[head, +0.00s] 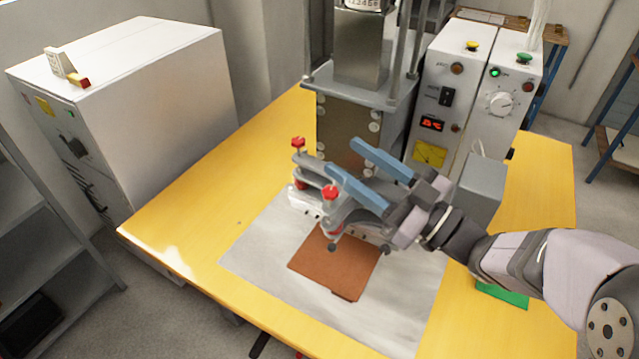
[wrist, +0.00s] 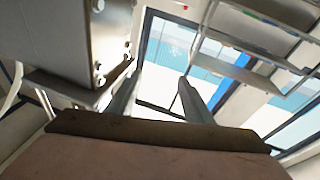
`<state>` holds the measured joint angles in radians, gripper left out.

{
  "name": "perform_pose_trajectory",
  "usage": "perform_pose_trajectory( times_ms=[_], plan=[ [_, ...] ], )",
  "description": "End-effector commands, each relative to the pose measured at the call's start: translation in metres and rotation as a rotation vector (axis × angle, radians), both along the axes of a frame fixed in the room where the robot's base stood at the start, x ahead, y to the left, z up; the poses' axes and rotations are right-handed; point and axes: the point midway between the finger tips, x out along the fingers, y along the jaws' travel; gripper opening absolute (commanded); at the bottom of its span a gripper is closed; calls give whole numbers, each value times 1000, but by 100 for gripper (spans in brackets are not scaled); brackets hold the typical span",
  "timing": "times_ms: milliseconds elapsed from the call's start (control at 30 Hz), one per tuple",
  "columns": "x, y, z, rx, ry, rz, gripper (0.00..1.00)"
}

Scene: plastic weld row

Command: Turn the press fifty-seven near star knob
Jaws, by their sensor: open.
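A clamp fixture (head: 318,180) stands on the table at the foot of the press (head: 362,105). It has two red knobs, a farther one (head: 298,143) and a nearer one (head: 330,192); which is the named star knob cannot be read from any label. My gripper (head: 346,160) is open and empty, with its two blue fingers pointing left, just above and right of the nearer knob in the picture. Whether a finger touches it cannot be told. The wrist view shows the two fingers (wrist: 160,77) apart with nothing between them; no knob shows there.
A brown plate (head: 335,265) lies on a grey mat (head: 255,250) on the yellow table (head: 190,222). Control boxes (head: 445,100) stand behind my gripper, with a grey box (head: 482,185) close to its right. The table's left side is clear. A white cabinet (head: 150,90) stands beyond it.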

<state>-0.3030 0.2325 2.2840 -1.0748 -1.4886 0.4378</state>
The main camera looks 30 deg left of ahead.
Motion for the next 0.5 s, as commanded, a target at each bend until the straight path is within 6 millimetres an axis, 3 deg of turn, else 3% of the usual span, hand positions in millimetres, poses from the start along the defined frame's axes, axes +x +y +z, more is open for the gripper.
perform_pose_trajectory(
  times_ms=[33, 100, 333, 500],
  plan=[
    [-6, 5, -9, 3, 16, 28, 46],
    [5, 12, -38, -32, 48, -16, 46],
    [25, 28, -111, -133, 130, -108, 46],
    [31, 32, -138, -176, 161, -143, 46]
  ],
)
